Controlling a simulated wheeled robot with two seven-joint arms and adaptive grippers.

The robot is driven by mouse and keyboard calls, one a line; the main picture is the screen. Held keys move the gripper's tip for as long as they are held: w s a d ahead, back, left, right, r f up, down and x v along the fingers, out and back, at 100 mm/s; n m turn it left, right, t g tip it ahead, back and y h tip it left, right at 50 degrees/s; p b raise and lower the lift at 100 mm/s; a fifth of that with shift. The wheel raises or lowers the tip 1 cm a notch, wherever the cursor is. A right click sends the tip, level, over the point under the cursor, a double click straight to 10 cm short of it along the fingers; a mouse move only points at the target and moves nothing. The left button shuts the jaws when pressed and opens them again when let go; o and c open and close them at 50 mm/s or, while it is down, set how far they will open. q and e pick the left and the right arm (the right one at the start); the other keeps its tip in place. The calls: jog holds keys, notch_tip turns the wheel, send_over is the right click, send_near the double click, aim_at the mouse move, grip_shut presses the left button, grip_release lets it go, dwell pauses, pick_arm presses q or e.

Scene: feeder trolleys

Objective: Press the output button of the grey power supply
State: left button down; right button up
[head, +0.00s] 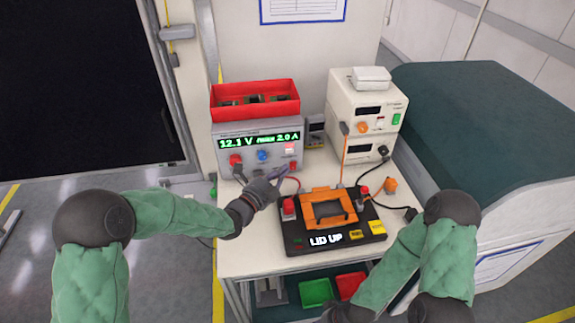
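The grey power supply (229,153) stands at the back left of the white bench, its green display reading 12.1 V and 2.0 A. A pale, reddish lit button (289,148) sits at the right of its front panel, below the display; I cannot read its label. My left gripper (281,177) is in front of the panel's lower right, below and a little left of that button. The fingers are small and dark here, and I cannot tell whether they are open or shut. My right arm reaches down to the bottom edge; its gripper is out of view.
A red bin (254,108) with boards sits on the supply. A black fixture (292,238) reading "LID UP", with an orange lid (342,220), lies in front. White stacked instruments (345,106) stand to the right. Cables cross the bench. Green (315,292) and red bins are below.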

pick_arm(q)
jog(key=v, duration=0.6)
jog(key=shift+s+p, duration=0.2)
jog(key=shift+p, duration=0.25)
jog(key=shift+r, duration=0.25)
notch_tip(320, 180, up, 7)
jog(key=p, duration=0.2)
dwell(0.5)
jog(key=shift+f, duration=0.15)
